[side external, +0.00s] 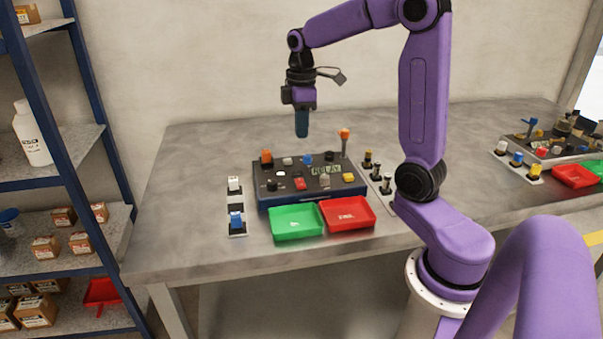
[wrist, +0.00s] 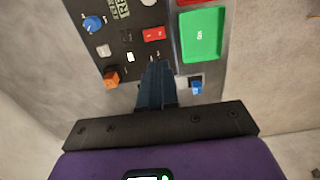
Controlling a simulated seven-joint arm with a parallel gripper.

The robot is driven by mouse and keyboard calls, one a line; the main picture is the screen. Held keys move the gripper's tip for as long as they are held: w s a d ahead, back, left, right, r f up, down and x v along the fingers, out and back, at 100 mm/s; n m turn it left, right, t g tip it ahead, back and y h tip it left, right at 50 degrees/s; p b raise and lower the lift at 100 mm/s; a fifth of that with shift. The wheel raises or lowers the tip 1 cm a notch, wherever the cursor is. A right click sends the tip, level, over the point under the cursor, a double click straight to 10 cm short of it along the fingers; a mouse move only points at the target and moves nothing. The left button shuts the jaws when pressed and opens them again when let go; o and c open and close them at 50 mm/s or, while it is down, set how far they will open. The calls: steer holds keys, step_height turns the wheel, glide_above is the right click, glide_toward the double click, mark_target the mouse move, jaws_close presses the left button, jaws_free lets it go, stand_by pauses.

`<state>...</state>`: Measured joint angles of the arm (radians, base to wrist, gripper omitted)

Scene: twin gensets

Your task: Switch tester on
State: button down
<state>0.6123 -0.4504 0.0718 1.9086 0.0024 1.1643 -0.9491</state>
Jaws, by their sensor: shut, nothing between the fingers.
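The tester appears to be the dark control box (side external: 318,192) on the bench, with a small RELAY display (side external: 326,169) and several coloured controls on its top. I cannot tell which control switches it on. An orange control (side external: 266,157), a blue knob (side external: 308,159), a red switch (side external: 300,184) and a yellow button (side external: 348,177) show there. The wrist view shows the orange control (wrist: 111,76), blue knob (wrist: 93,23) and red switch (wrist: 154,34). My gripper (side external: 302,135) is shut and empty, pointing down above the box's back edge, apart from it.
A green tray (side external: 296,223) and a red tray (side external: 347,213) lie before the box. A white piece (side external: 234,185) and a blue piece (side external: 237,222) stand left. An orange-topped stalk (side external: 344,136) rises at the back right. The bench's left side is clear.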

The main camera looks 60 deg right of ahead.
mark_target(302, 185)
step_height(302, 185, down, 14)
stand_by(0.6)
steer(key=shift+s+a+f, duration=0.1)
steer(key=shift+f, duration=0.1)
stand_by(0.3)
steer(key=shift+w+d+r, duration=0.25)
steer(key=shift+w+d, duration=0.35)
stand_by(0.4)
step_height(302, 185, up, 14)
stand_by(0.5)
